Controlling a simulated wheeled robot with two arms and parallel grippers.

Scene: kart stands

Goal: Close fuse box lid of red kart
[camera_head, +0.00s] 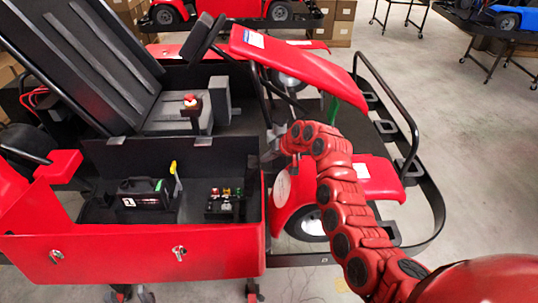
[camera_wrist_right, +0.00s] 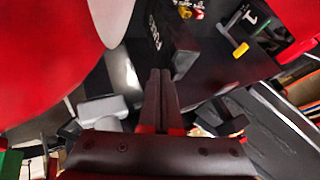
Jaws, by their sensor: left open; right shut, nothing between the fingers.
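The red kart (camera_head: 140,262) has an open black bay at its side. The fuse box (camera_head: 224,207) sits in the right part of the bay, with red, yellow and green fuses showing. In the right wrist view, a black panel marked FUSES (camera_wrist_right: 172,48) stands beside exposed coloured fuses (camera_wrist_right: 186,10); I cannot tell whether it is the lid or a box wall. My right gripper (camera_wrist_right: 160,74) is shut and empty, its tips pointing at this panel and close to it; contact is unclear. My left gripper is not in view.
A black unit marked 1 (camera_head: 145,195) with a yellow piece stands left of the fuse box. A large black panel (camera_head: 82,55) stands raised behind the bay. The red front bodywork (camera_head: 300,65) and black bumper rail (camera_head: 432,205) lie close around my right arm.

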